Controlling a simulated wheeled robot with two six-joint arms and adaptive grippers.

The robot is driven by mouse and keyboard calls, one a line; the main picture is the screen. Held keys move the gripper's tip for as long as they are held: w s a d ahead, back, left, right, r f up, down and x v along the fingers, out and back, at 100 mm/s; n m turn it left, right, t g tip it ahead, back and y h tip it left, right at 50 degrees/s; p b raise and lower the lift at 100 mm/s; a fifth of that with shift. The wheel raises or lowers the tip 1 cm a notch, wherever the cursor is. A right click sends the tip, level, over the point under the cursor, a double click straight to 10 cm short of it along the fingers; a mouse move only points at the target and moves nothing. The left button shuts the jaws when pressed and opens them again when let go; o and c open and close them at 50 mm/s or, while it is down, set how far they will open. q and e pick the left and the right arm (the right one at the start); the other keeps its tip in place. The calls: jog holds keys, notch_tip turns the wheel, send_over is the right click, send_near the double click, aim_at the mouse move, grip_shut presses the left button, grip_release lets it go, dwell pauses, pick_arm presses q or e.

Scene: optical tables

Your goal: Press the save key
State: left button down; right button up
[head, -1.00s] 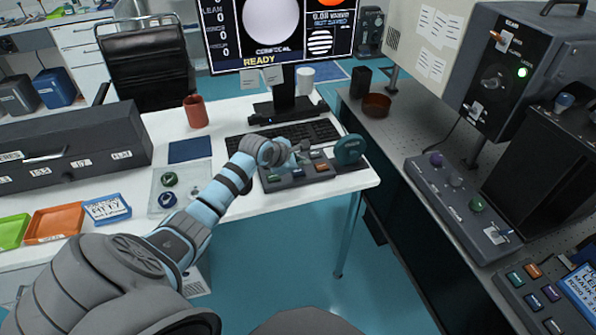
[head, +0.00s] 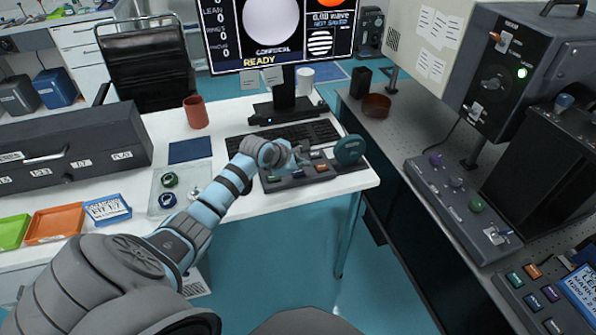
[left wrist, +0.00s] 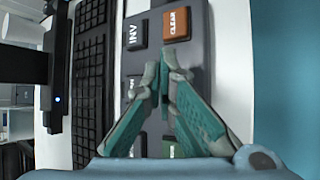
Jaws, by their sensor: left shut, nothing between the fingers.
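A grey keypad (head: 286,184) with several coloured keys lies at the table's front edge, before the keyboard. My left gripper (head: 304,152) is over it, pointing down, with its fingers shut and empty. In the left wrist view the fingertips (left wrist: 172,62) are just below a dark key marked INV (left wrist: 136,32) and an orange key marked CLEAR (left wrist: 177,24). Other keys, one dark and one green (left wrist: 170,147), are partly hidden by the fingers. I cannot read a save label on any key. Whether the fingertips touch the keypad is unclear. My right gripper is not in view.
A black keyboard (head: 312,132) and a monitor (head: 262,62) reading READY and NOT SAVED stand behind the keypad. A teal round object (head: 349,150) is at the keypad's right end. A red cup (head: 196,112) stands further left. A clear tray (head: 184,178) lies left of my arm.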

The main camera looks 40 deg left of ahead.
aim_at(300, 173)
pick_arm(q)
jog(key=shift+f, duration=0.25)
jog(key=shift+f, duration=0.45)
dwell(0.6)
jog(key=shift+r+p, duration=0.1)
jog(key=shift+p, duration=0.2)
jog(key=shift+r+p, duration=0.75)
jog(key=shift+p, duration=0.45)
notch_tip(300, 173, up, 5)
jog(key=p, duration=0.6)
jog(key=shift+r+p, duration=0.1)
jog(key=shift+p, duration=0.2)
